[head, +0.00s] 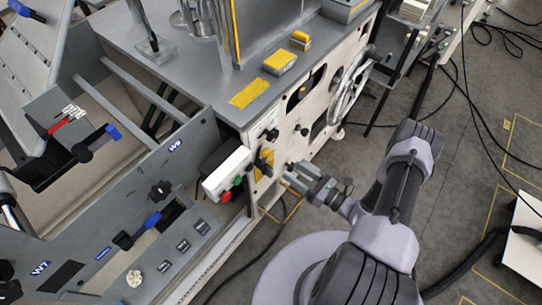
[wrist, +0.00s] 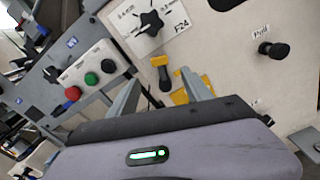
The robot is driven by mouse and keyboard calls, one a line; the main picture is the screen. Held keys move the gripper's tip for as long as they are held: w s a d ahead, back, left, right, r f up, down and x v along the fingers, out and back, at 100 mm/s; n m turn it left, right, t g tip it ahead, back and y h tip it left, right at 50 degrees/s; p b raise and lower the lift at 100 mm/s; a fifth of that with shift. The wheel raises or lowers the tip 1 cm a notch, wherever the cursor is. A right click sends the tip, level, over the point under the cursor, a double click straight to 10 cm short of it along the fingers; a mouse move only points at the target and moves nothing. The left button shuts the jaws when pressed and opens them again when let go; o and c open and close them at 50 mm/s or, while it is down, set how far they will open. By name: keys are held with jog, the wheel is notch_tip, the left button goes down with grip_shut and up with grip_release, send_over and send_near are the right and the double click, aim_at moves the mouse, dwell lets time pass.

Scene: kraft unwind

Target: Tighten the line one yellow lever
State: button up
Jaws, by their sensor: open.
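The lever (wrist: 160,64) has a yellow top and a dark lower part. In the head view my gripper (head: 298,179) is in front of the machine's side panel, close to a yellow patch (head: 265,172); the lever is not clear there.
A white box with red, green and black buttons (wrist: 92,78) is left of my gripper and also shows in the head view (head: 226,172). A black knob (wrist: 273,50) marked Pull is at right. A handwheel (head: 350,84) is farther along the panel. Cables cross the floor.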

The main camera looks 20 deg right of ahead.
aim_at(268, 154)
jog(key=b+x, duration=0.2)
jog(key=x, duration=0.8)
jog(key=shift+w+a, duration=0.25)
jog(key=shift+w, duration=0.05)
grip_shut()
dwell(0.7)
